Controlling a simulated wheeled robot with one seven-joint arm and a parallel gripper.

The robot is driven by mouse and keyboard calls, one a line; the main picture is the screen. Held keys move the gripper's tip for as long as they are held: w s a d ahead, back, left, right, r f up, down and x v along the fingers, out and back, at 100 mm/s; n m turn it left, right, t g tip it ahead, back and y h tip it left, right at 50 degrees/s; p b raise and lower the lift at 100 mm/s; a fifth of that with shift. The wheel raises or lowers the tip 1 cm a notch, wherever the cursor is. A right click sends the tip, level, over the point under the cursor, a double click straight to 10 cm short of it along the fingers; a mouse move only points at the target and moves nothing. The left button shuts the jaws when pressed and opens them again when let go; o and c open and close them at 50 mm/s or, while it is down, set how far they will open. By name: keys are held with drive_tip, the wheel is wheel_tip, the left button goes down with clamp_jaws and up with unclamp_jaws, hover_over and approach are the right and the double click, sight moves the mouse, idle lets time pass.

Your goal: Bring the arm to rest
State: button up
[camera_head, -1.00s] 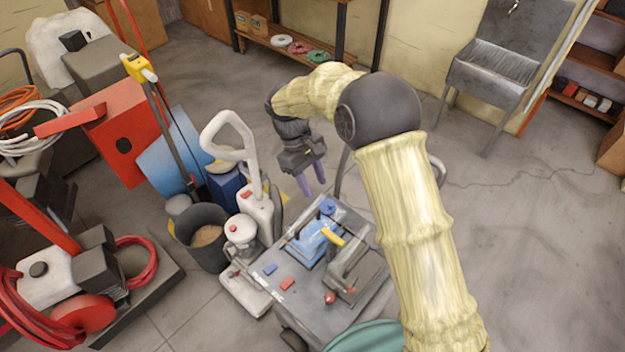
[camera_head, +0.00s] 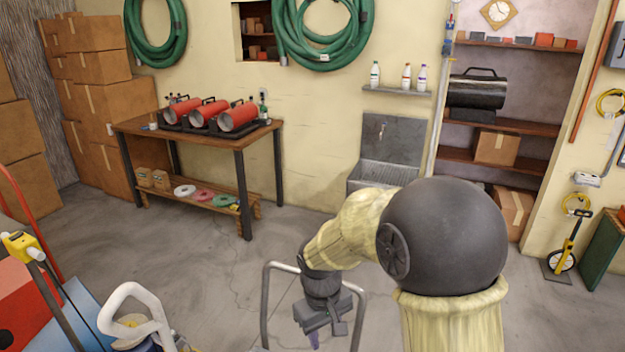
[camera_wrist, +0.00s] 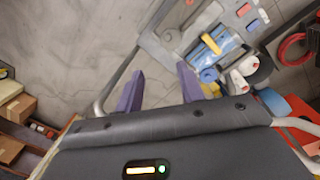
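My gripper (camera_wrist: 160,90) shows in the wrist view as two purple fingers held well apart, with only floor seen between them. It is open and empty. In the head view my gripper (camera_head: 313,340) hangs low at the bottom middle, its fingertips close to the lower picture edge. My arm, in a pale yellow sleeve, bends at a large dark joint at the right. A grey cart (camera_wrist: 185,30) with a blue tray and a yellow-handled tool lies beyond the fingers in the wrist view.
A workbench (camera_head: 190,135) with several red heaters stands at the back left. A metal sink (camera_head: 385,172) stands against the wall behind my arm. Shelves (camera_head: 500,130) and a yellow measuring wheel (camera_head: 565,250) are at the right. Open floor (camera_head: 190,250) lies between bench and cart.

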drive_tip(key=s+d+r+m+t, duration=0.1)
drive_tip(key=s+d+m+t, duration=0.1)
drive_tip(key=s+d+m, duration=0.4)
drive_tip(key=s+d, duration=0.3)
drive_tip(key=d, duration=0.3)
drive_tip(key=shift+s+d+t+y, duration=0.15)
drive_tip(key=shift+d+t+y, duration=0.15)
drive_tip(key=shift+t+y, duration=0.1)
drive_tip(key=shift+r, duration=0.1)
